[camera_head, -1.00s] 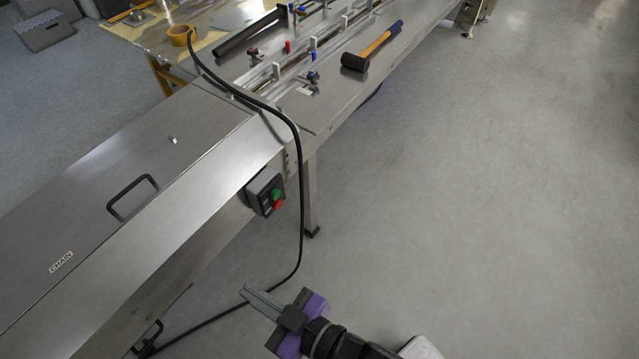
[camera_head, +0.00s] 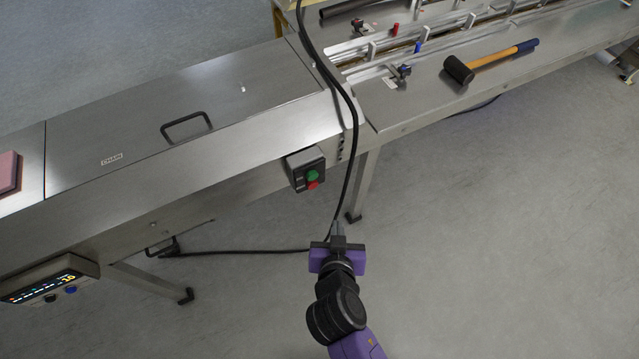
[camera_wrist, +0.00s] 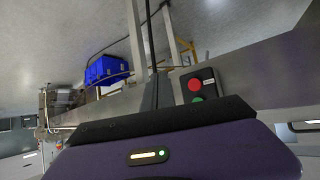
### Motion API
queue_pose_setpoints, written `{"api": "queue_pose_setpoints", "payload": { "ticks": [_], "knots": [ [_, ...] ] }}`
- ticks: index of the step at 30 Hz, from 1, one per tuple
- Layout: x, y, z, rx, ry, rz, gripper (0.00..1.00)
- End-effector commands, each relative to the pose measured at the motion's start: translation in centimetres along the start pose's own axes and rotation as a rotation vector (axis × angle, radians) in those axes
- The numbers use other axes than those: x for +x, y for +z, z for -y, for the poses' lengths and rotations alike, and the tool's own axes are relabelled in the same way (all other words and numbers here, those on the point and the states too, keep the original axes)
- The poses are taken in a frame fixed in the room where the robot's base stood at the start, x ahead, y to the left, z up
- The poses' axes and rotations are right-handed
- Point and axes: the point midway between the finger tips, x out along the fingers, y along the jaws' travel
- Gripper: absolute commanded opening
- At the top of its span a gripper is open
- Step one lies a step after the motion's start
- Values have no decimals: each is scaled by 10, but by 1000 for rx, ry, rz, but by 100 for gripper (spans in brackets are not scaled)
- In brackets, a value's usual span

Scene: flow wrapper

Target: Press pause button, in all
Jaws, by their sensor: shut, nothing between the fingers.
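A dark switch box (camera_head: 304,165) with a green button (camera_head: 313,175) above a red button (camera_head: 312,185) is fixed to the front side of the steel machine. In the wrist view the red button (camera_wrist: 194,85) and the green button (camera_wrist: 197,99) show just above the dark edge of my gripper's body. A control panel (camera_head: 48,280) with a lit display and dark and blue buttons is at the lower left; its labels are too small to read. My gripper (camera_head: 337,230) is shut and empty, apart from the switch box, below and right of it in the picture.
A mallet (camera_head: 490,62) lies on the conveyor table. A table leg (camera_head: 362,185) stands beside the cable. Floor at right is clear.

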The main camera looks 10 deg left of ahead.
Motion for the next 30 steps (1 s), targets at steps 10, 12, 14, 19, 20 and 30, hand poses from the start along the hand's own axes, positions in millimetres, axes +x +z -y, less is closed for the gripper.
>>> {"api": "queue_pose_setpoints", "payload": {
  "ticks": [10,12,14,19,20,30],
  "knots": [
    [4,-3,3,-1,-2,-3,0],
    [8,-6,6,-1,-2,-3,0],
    [13,-9,9,-2,-2,-3,0],
    [29,-20,21,-2,-3,-3,0],
    [32,-22,24,-1,-3,-4,0],
    [57,-40,41,-1,-2,-2,0]
  ]
}}
